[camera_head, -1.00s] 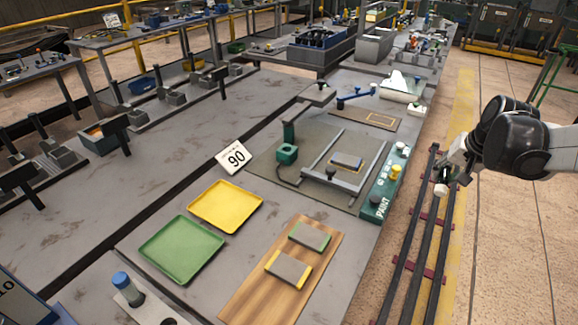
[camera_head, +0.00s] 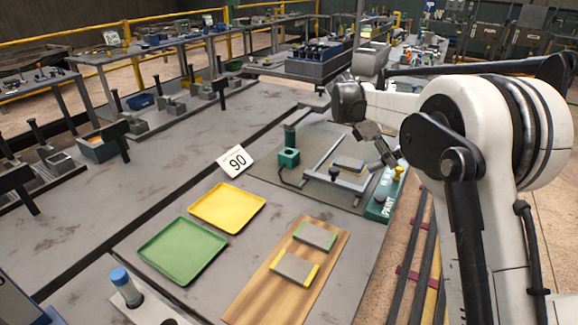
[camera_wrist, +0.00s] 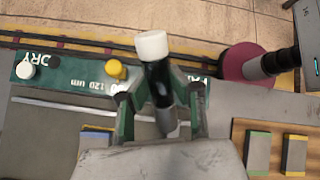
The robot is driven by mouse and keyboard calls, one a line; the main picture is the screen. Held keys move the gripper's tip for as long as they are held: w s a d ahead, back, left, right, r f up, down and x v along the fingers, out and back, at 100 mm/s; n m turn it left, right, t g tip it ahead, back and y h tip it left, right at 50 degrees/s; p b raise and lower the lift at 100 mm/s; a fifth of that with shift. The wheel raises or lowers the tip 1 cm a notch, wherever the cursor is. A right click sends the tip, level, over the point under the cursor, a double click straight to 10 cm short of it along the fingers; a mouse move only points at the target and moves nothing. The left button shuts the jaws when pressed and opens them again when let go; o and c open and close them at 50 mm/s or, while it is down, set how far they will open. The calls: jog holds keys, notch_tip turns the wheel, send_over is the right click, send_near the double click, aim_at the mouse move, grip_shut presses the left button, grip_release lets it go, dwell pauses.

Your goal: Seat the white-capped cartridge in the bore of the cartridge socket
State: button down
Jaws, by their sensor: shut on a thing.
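The white-capped cartridge (camera_wrist: 152,45) has a dark body and a grey lower end. In the wrist view it is between the green-grey fingers of my gripper (camera_wrist: 157,96), cap pointing up in the picture and slightly tilted. My gripper is shut on it. In the head view my gripper (camera_head: 386,156) is above the right edge of the bench, by the green PAINT panel (camera_head: 380,205); the cartridge cannot be made out there.
The green panel carries a yellow knob (camera_wrist: 117,70) and a white knob (camera_wrist: 27,70). A yellow tray (camera_head: 228,207), a green tray (camera_head: 183,250) and a wooden board (camera_head: 290,270) with two plates lie nearer. A blue-capped cylinder (camera_head: 122,285) stands at the front left.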

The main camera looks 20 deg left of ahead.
jog(key=s+a+r+n+t+y+b, duration=0.25)
jog(key=a+n+t, duration=0.6)
jog(key=a, duration=0.75)
jog(key=s+a+r+n+t+y+b, duration=0.25)
jog(key=a+n+t, duration=0.35)
jog(key=a+t, duration=0.75)
jog(key=shift+w+a+f+g+b, duration=0.45)
jog(key=shift+w+a+f+b, duration=0.15)
jog(key=shift+w+f, duration=1.35)
jog(key=shift+w+a+f+g+b, duration=0.55)
jog(key=shift+w+f, duration=1.15)
jog(key=shift+w, duration=0.4)
jog(key=shift+w+a+f+g+b, duration=0.4)
jog(key=shift+w+a+f+b, duration=0.2)
jog(key=shift+w+f, duration=1.35)
jog(key=c, duration=1.6)
grip_release()
jog(key=shift+w+r, duration=0.1)
jog(key=shift+r, duration=0.05)
jog(key=shift+c, duration=0.2)
